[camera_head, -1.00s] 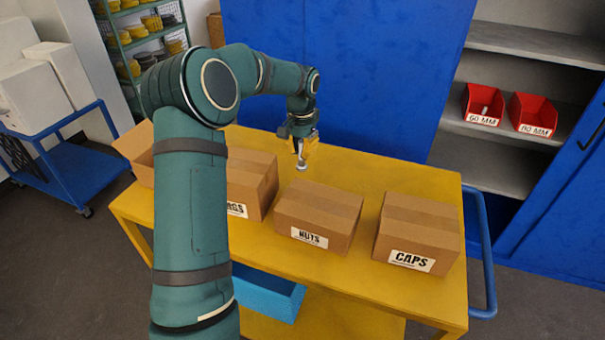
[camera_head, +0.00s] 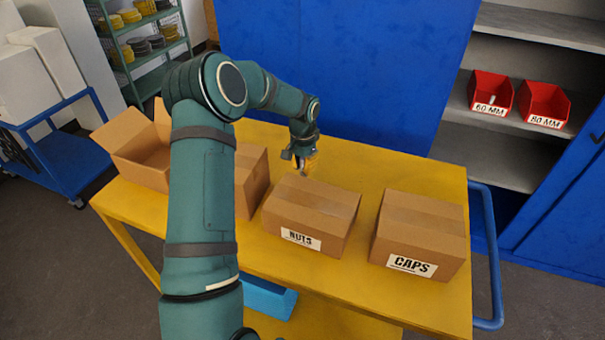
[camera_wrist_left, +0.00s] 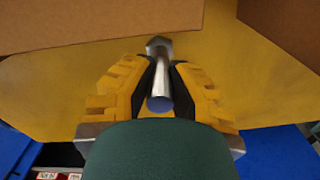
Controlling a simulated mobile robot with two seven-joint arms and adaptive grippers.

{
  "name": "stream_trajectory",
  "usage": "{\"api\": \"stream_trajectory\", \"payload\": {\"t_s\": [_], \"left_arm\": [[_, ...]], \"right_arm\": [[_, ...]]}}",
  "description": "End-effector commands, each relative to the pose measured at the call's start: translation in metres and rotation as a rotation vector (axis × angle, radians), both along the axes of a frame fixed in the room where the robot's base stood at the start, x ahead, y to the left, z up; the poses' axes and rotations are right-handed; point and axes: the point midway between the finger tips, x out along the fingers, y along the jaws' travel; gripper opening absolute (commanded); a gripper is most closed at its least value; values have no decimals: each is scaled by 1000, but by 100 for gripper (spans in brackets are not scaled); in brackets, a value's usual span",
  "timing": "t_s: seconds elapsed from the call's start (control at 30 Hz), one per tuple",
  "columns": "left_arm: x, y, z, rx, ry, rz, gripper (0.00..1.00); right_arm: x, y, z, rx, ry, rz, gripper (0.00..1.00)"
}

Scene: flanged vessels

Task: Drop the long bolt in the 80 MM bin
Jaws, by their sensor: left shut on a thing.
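My left gripper (camera_head: 303,163) is above the yellow cart top, just behind the NUTS box. In the left wrist view my left gripper (camera_wrist_left: 160,92) is shut on a grey metal bolt (camera_wrist_left: 160,72), its wide head pointing away from the jaws. In the head view the bolt is mostly hidden by the gripper and the box. The red 80 MM bin (camera_head: 544,103) stands on the cabinet shelf at the right, well away from the gripper. The similar red 60 MM bin (camera_head: 491,93) stands to its left and has a small pale object in it. My right gripper is not in view.
The NUTS box (camera_head: 311,213) and CAPS box (camera_head: 420,232) stand closed on the yellow cart (camera_head: 372,172). An open box (camera_head: 140,150) is at the cart's left end. A blue cabinet door (camera_head: 345,65) rises behind; the cart's blue handle (camera_head: 489,260) is at the right.

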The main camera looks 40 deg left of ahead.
Motion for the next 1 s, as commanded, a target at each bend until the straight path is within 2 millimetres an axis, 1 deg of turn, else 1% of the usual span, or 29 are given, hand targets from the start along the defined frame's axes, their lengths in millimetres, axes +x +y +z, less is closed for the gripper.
{"api": "stream_trajectory", "payload": {"t_s": [0.13,0.23,0.57,0.6,0.63,0.67,1.0], "left_arm": [[0,0,-20,-1,3,-1,0],[0,0,-31,-1,0,0,0],[0,0,-34,0,-1,0,0],[0,0,-35,0,0,0,23],[0,0,-35,0,0,0,34],[0,0,-35,0,0,0,42],[0,0,-33,0,0,0,42]], "right_arm": [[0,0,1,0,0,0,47],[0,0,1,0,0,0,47],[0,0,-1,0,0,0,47],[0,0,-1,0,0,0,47],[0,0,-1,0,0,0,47],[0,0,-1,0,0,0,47],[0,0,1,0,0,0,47]]}}
